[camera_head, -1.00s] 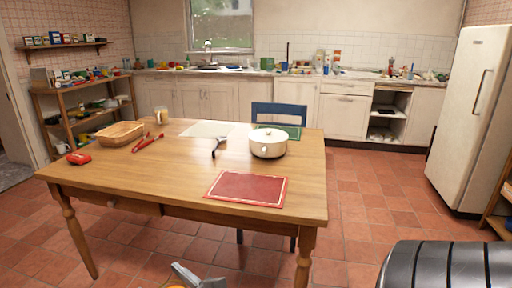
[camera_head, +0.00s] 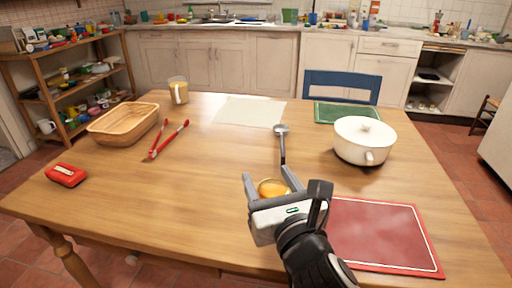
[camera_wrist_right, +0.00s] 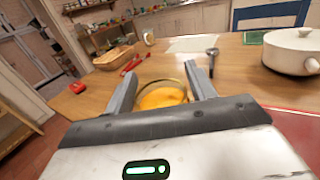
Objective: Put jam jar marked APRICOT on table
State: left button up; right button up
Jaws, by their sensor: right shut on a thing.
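My right gripper (camera_head: 269,184) is over the near part of the wooden table (camera_head: 215,195), left of the red placemat. It is shut on a round jar with orange contents (camera_head: 273,188), the jam jar. In the right wrist view the jar (camera_wrist_right: 161,97) sits between the two fingers, with its lower part hidden by the gripper body. No label can be read on it. I cannot tell whether the jar touches the table. My left gripper is not in view.
A red placemat (camera_head: 385,235) lies to the right. A white pot (camera_head: 363,142), a ladle (camera_head: 282,142), red tongs (camera_head: 168,140), a basket (camera_head: 124,122), a mug (camera_head: 178,90) and a red object (camera_head: 66,175) stand or lie around. The table's left-middle area is clear.

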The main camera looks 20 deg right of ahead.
jog(key=shift+a+r+b, duration=0.25)
jog(key=shift+a+b, duration=0.05)
jog(key=shift+b, duration=0.1)
jog(key=shift+w+a+f+b, duration=0.1)
jog(key=shift+w+a+b, duration=0.05)
jog(key=shift+b, duration=0.45)
jog(key=w+f+b, duration=0.2)
jog(key=w+f, duration=0.2)
jog(key=w+a+f+b, duration=0.1)
jog(key=w+f+b, duration=0.1)
jog(key=w+f, duration=0.2)
jog(key=w+a+f+b, duration=0.1)
jog(key=w+f, duration=0.3)
jog(key=w, duration=0.1)
jog(key=shift+a+f+b, duration=0.15)
jog(key=shift+a+b, duration=0.05)
jog(key=shift+b, duration=0.2)
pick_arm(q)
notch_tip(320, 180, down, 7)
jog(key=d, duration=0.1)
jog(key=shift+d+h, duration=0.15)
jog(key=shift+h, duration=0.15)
